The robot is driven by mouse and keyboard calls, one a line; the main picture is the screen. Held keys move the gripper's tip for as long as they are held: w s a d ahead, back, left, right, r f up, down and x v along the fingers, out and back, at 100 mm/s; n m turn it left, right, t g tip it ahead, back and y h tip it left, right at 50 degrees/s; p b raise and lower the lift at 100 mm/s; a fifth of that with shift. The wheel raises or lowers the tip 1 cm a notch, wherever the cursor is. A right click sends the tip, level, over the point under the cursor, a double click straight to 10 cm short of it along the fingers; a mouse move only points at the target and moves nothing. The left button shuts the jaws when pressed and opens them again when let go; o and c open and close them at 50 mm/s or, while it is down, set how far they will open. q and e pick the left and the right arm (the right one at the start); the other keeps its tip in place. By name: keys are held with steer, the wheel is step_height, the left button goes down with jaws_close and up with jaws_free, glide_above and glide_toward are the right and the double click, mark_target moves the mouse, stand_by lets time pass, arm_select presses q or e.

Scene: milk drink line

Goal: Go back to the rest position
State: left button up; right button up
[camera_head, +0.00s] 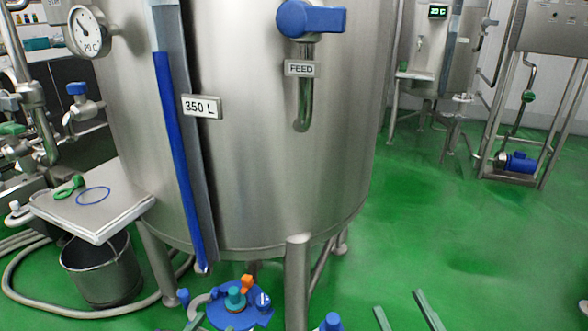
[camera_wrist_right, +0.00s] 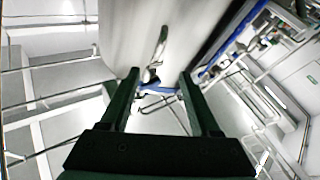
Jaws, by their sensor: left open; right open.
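My right gripper (camera_head: 402,306) shows at the bottom edge of the head view as two separate dark green fingers over the green floor. It is open and empty. In the right wrist view its fingers (camera_wrist_right: 160,90) stand wide apart with nothing held between them. The steel tank's wall (camera_wrist_right: 140,30) and a blue valve handle (camera_wrist_right: 158,89) show beyond them, clear of the fingers. My left gripper (camera_head: 218,319) shows only in part at the bottom of the head view, beside a blue round piece (camera_head: 222,318). It is open; I see nothing gripped.
The large steel tank (camera_head: 260,150) with a 350 L label and a blue-handled FEED valve (camera_head: 310,18) stands ahead. A steel side table (camera_head: 115,215) carries a blue ring and a green fitting. A bucket (camera_head: 102,272) and hose lie left. Green floor (camera_head: 450,230) is open to the right.

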arm_select(q)
steer(key=s+d+r+m+t+h, duration=0.1)
steer(key=s+d+r+t, duration=0.1)
steer(key=r, duration=0.5)
steer(key=s+d+r+m+t, duration=0.1)
steer(key=s+r, duration=0.2)
steer(key=r, duration=0.5)
steer(key=s+a+f+n+g+y+p, duration=0.1)
steer(key=s+f+g+p, duration=0.3)
steer(key=p, duration=0.8)
steer(key=s+a+f+n+g+y+p, duration=0.1)
steer(key=s+f+n+g+y+p, duration=0.2)
steer(key=f+g+p, duration=0.4)
steer(key=f+n+y+p, duration=0.1)
steer(key=p, duration=0.4)
steer(key=shift+s+a+f, duration=0.4)
arm_select(e)
steer(key=s+d+f+m+g+h, duration=0.3)
steer(key=s+f+m+g+h, duration=0.2)
steer(key=s+f+g, duration=0.3)
step_height(320, 180, down, 4)
steer(key=g, duration=0.3)
steer(key=shift+r+h, duration=0.2)
steer(key=shift+h, duration=0.1)
steer(key=shift+s, duration=0.1)
arm_select(q)
steer(key=shift+c, duration=0.3)
